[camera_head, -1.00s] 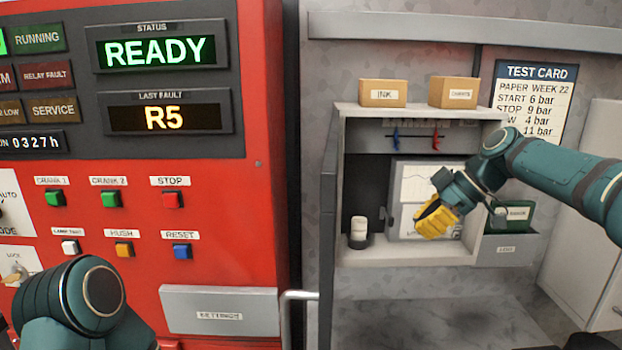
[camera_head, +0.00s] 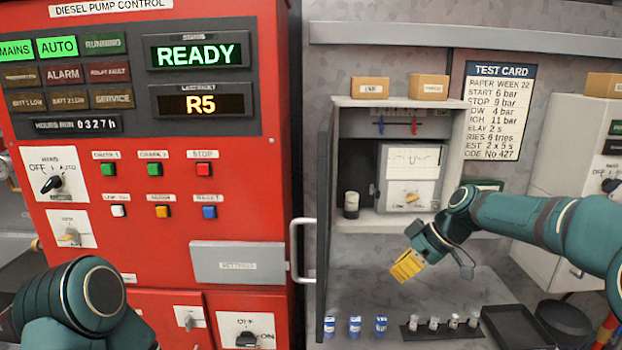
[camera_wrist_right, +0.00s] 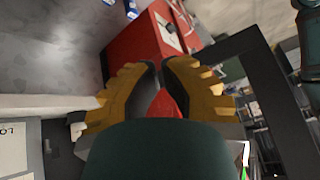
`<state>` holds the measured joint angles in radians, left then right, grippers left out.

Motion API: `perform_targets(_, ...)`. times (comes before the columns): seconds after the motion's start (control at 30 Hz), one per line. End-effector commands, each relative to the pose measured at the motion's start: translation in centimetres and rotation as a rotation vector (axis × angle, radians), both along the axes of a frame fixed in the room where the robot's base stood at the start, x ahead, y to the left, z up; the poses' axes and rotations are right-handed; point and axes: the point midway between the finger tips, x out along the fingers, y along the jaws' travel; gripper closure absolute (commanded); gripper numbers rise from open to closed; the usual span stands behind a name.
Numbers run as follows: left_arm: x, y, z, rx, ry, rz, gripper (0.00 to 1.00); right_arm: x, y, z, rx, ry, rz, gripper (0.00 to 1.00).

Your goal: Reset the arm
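My right arm comes in from the right edge in the head view. Its gripper (camera_head: 406,265) has yellow fingers and points down and left, in free air below and in front of the open cabinet (camera_head: 352,103). In the right wrist view the yellow fingers (camera_wrist_right: 160,75) are close together at the tips, with nothing seen held between them. My left arm shows only as a teal joint at the lower left of the head view; its gripper is out of view.
A recorder (camera_head: 410,160) sits inside the cabinet. Blue-and-white containers (camera_head: 355,326), small jars on a dark strip and a black tray (camera_head: 515,328) stand on the grey surface below.

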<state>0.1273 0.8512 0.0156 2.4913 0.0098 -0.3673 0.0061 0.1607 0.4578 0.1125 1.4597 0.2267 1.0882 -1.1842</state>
Motion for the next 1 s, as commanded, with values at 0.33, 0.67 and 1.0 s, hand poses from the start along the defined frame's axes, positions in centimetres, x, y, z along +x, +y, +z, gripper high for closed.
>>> perform_targets(0.33, -0.1, 0.0, 0.0, 0.0, 0.001, 0.0, 1.0, -6.2, 5.0, -21.9, -0.066, 0.295, -0.482, 1.0)
perform_targets(0.67, -0.1, 0.0, 0.0, 0.0, 0.001, 0.0, 1.0, -20.4, 8.4, -33.8, -0.068, 0.473, -0.902, 1.0)
perform_targets(1.0, -0.1, 0.0, 0.0, 0.0, 0.001, 0.0, 1.0, -25.6, 9.1, -35.2, -0.036, 0.522, -1.045, 1.0)
